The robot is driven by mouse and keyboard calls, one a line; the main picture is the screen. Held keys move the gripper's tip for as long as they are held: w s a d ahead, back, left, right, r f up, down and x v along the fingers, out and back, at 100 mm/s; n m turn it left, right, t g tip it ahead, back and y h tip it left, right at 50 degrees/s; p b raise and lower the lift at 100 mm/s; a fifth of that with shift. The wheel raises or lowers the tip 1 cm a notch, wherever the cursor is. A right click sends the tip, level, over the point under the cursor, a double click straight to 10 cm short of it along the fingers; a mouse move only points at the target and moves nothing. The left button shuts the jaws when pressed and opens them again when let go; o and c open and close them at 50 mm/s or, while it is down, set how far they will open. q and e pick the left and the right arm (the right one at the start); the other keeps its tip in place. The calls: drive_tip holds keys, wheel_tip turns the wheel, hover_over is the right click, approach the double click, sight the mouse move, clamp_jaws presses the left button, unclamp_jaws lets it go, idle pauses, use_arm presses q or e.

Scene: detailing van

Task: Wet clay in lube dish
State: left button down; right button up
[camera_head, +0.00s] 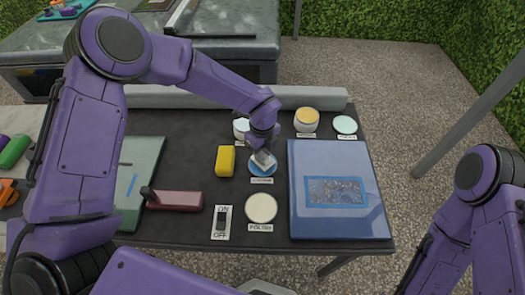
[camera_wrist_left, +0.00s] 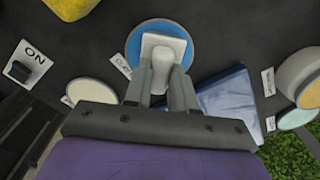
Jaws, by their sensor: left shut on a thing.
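My left gripper (camera_head: 262,154) points down over a small blue round dish (camera_head: 262,174) in the middle of the dark table. It is shut on a pale grey-white block, the clay (camera_head: 265,160). In the left wrist view the clay (camera_wrist_left: 164,46) sits between the fingertips (camera_wrist_left: 162,72), in front of the blue dish (camera_wrist_left: 160,26). The clay is within the dish's outline; I cannot tell whether it touches the bottom. The label by the dish is too small to read surely. My right arm is at the lower right; its fingers are out of view.
A yellow block (camera_head: 225,160) is left of the dish, a cream polish pad (camera_head: 261,208) below it. A blue panel (camera_head: 340,218) with a speckled patch lies right. White pots, one orange-topped (camera_head: 307,120), stand behind. An ON/OFF switch (camera_head: 221,222) and maroon tool (camera_head: 175,200) are near the front.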

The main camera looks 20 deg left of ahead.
use_arm(q)
drive_tip(key=shift+s+f+b, duration=0.15)
drive_tip(key=shift+f+b, duration=0.15)
drive_tip(key=shift+b, duration=0.05)
idle(1.2)
drive_tip(key=shift+r+p, duration=2.2)
drive_tip(key=shift+r, duration=1.4)
